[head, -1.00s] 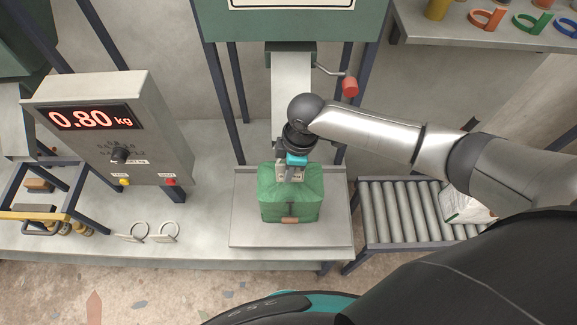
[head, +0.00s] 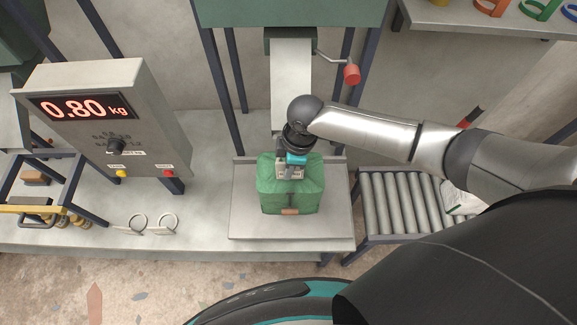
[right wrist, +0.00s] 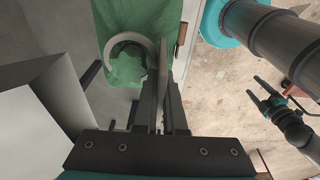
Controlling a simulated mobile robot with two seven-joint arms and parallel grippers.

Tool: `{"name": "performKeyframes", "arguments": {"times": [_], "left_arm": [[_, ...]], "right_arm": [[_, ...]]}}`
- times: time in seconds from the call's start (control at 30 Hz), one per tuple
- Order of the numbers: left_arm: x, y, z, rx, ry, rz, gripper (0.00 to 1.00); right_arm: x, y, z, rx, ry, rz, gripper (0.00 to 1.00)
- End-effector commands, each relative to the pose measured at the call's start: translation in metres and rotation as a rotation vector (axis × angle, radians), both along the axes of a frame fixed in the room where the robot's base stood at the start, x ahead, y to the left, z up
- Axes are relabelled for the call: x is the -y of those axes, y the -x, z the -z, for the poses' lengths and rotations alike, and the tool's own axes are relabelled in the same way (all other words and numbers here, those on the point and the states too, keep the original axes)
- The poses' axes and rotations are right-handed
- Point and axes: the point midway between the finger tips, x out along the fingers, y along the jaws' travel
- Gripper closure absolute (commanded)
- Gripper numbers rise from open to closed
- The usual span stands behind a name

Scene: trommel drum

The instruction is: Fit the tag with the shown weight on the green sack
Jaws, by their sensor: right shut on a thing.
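The green sack (head: 290,198) stands on the pale scale platform (head: 335,215). The display (head: 84,108) reads 0.80 kg. My right gripper (head: 290,172) is over the top of the sack. In the right wrist view my right gripper (right wrist: 163,95) is shut on a thin pale tag (right wrist: 163,62), seen nearly edge-on. A pale open ring (right wrist: 153,48) shows beside it against the green sack (right wrist: 110,70); I cannot tell whether it goes around the sack's neck. My left gripper (right wrist: 262,97) shows in the right wrist view, fingers apart and empty, over the floor.
Two ringed tags (head: 137,224) (head: 166,226) lie on the bench left of the platform. A roller conveyor (head: 400,205) with a white sack (head: 460,198) is at the right. A chute (head: 291,85) hangs behind the sack, with a red-knobbed lever (head: 352,74).

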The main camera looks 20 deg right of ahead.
Motion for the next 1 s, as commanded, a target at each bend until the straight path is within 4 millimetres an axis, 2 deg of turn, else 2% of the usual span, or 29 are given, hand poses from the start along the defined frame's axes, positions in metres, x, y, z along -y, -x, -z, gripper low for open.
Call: {"name": "performKeyframes", "arguments": {"times": [0.13, 0.17, 0.2, 0.47, 0.8, 1.0], "left_arm": [[0.0, 0.0, 0.0, 0.0, 0.0, 0.0, 0.26], [0.0, 0.0, 0.0, 0.0, 0.0, 0.0, 0.26], [0.0, 0.0, 0.0, 0.0, 0.0, 0.0, 0.26], [0.0, 0.0, 0.0, 0.0, 0.0, 0.0, 0.26], [0.0, 0.0, 0.0, -0.001, 0.0, 0.0, 0.26], [0.0, 0.0, -0.003, -0.001, 0.0, 0.0, 0.26]], "right_arm": [[0.0, 0.0, 0.0, 0.0, 0.0, 0.0, 1.0], [0.0, 0.0, 0.0, 0.0, 0.0, 0.0, 0.9], [0.0, 0.0, 0.0, 0.0, 0.0, 0.0, 0.86], [0.0, 0.0, 0.0, 0.0, 0.0, 0.0, 0.57], [0.0, 0.0, -0.001, 0.002, 0.001, 0.0, 0.57], [0.004, -0.001, -0.022, 0.004, 0.0, 0.0, 0.57]]}}
